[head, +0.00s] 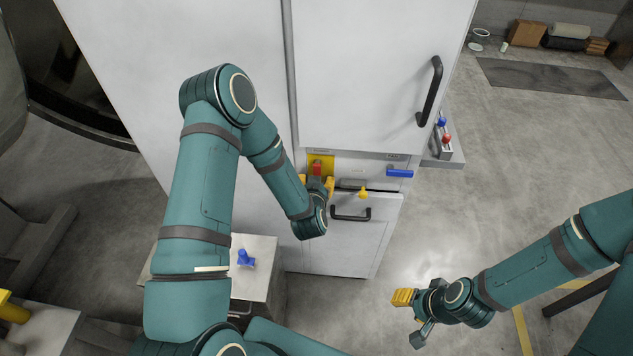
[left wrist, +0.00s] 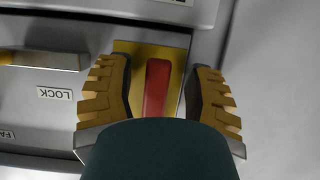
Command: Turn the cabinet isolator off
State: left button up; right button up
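The cabinet isolator is a red handle (head: 317,168) on a yellow plate (head: 326,159), set in the panel of the white cabinet. In the left wrist view the red handle (left wrist: 157,88) stands lengthwise in the picture on its yellow plate (left wrist: 126,47). My left gripper (head: 317,182) is at the isolator. Its yellow fingers (left wrist: 157,72) are spread on either side of the handle, with gaps showing on both sides. The handle's near end is hidden behind my gripper body. My right gripper (head: 404,297) hangs over the floor, away from the cabinet; its finger gap is not clear.
Right of the isolator are a yellow knob (head: 364,192), a blue handle (head: 400,173) and a black drawer-type handle (head: 351,214). A long black door handle (head: 430,92) sticks out above. A blue item (head: 245,259) stands on a low white box.

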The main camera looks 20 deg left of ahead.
pick_arm(q)
jog(key=v, duration=1.2)
dwell(0.5)
jog(key=s+d+f+m+g+h, duration=0.1)
jog(key=s+d+f+g+h, duration=0.7)
jog(key=s+g, duration=0.3)
jog(key=shift+s+d+f+m, duration=0.3)
jog(key=shift+s+d+f, duration=0.2)
jog(key=shift+s+d, duration=0.15)
